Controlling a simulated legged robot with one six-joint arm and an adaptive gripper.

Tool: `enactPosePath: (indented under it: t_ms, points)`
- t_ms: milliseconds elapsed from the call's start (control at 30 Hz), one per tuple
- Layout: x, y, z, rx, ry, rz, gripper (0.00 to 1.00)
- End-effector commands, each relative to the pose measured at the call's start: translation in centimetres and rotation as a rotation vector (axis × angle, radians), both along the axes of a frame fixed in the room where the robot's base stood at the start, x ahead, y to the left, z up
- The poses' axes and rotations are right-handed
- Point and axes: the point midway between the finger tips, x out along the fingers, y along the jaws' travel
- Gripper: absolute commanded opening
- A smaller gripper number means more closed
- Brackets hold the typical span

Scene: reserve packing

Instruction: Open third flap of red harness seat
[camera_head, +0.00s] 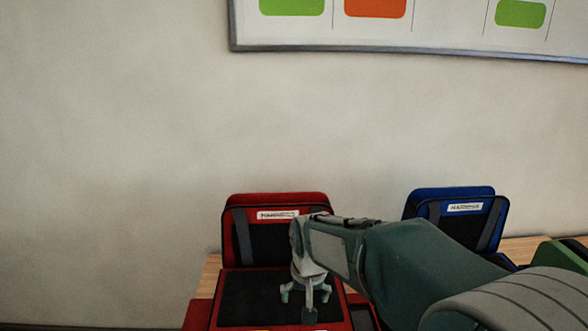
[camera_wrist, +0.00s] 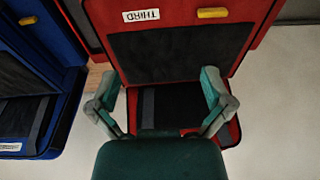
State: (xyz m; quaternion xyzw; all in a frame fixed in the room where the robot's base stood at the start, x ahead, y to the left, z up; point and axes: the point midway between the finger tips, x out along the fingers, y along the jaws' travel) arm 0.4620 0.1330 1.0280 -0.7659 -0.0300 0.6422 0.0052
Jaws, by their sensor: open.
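The red harness seat (camera_head: 277,197) stands against the wall in the head view, with its back panel raised. A red flap with a dark panel (camera_head: 250,296) extends from it toward the bottom edge. In the wrist view this red flap (camera_wrist: 178,12) carries a white label reading "THIRD" (camera_wrist: 141,15), upside down, and a yellow tab (camera_wrist: 213,12). My gripper (camera_head: 308,290) is over the right part of the flap in the head view. Its fingers are spread with nothing between them in the wrist view (camera_wrist: 161,84). The gap between fingertips and flap is hard to judge.
A blue seat (camera_head: 452,192) stands to the right in the head view and at left in the wrist view (camera_wrist: 72,88), with its own yellow tab (camera_wrist: 28,20). A green object (camera_head: 562,255) is at far right. A board (camera_head: 430,30) hangs above on the wall.

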Motion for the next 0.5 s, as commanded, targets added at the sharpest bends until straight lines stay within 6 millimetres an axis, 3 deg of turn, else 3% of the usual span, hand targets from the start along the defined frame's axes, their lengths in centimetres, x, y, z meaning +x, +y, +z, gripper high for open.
enactPosePath:
  t_ms: [33, 200, 500]
  points:
    - [-1.1, -1.2, 1.4, 0.004, -0.023, -0.006, 1.0]
    - [-4.8, -4.5, 4.6, 0.006, -0.083, -0.014, 1.0]
    - [-12.3, -9.4, 7.8, -0.004, -0.19, -0.029, 1.0]
